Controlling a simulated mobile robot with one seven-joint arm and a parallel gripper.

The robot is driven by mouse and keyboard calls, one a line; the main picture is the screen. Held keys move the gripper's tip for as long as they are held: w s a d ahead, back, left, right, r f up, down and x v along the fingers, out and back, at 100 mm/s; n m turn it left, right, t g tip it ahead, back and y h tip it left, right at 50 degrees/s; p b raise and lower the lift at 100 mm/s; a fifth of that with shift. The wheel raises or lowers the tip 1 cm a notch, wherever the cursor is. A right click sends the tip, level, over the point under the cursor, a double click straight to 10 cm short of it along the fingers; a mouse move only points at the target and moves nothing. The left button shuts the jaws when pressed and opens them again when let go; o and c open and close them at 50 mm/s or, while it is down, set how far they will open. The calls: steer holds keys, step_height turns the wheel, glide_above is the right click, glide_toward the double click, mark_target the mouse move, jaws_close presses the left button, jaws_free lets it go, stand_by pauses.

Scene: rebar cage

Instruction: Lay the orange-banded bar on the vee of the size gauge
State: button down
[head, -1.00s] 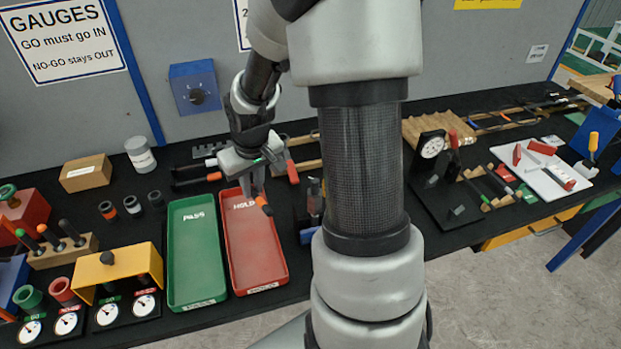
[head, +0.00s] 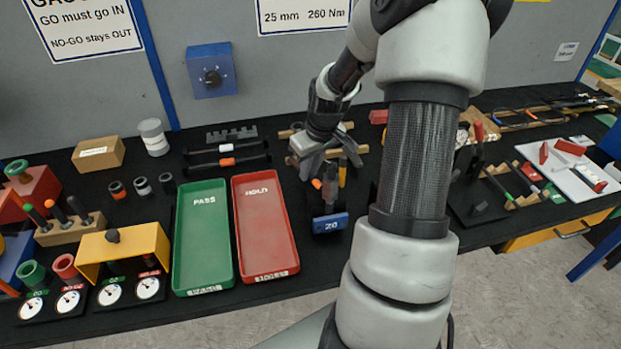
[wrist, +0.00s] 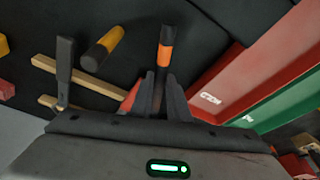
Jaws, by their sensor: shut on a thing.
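My gripper (head: 316,166) is shut on the orange-banded bar (head: 317,184), which hangs down from the jaws above the bench. In the wrist view the bar (wrist: 165,55) stands out beyond the two fingers (wrist: 160,92), black with one orange band near its far end. A stand with a white dial (head: 463,134) and a black base (head: 490,222), apparently the size gauge, is to the right, apart from the bar. My arm hides part of it, and I cannot make out its vee clearly.
The red HOLD tray (head: 265,215) and green PASS tray (head: 203,225) lie left. Another orange-banded bar (head: 227,162) lies on a rack behind.

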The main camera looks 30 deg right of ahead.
mark_target(309, 179)
steer(key=shift+f, duration=1.5)
steer(key=shift+f, duration=0.1)
steer(key=shift+f+b, duration=0.15)
steer(key=shift+b, duration=0.15)
steer(key=c, duration=1.7)
jaws_free()
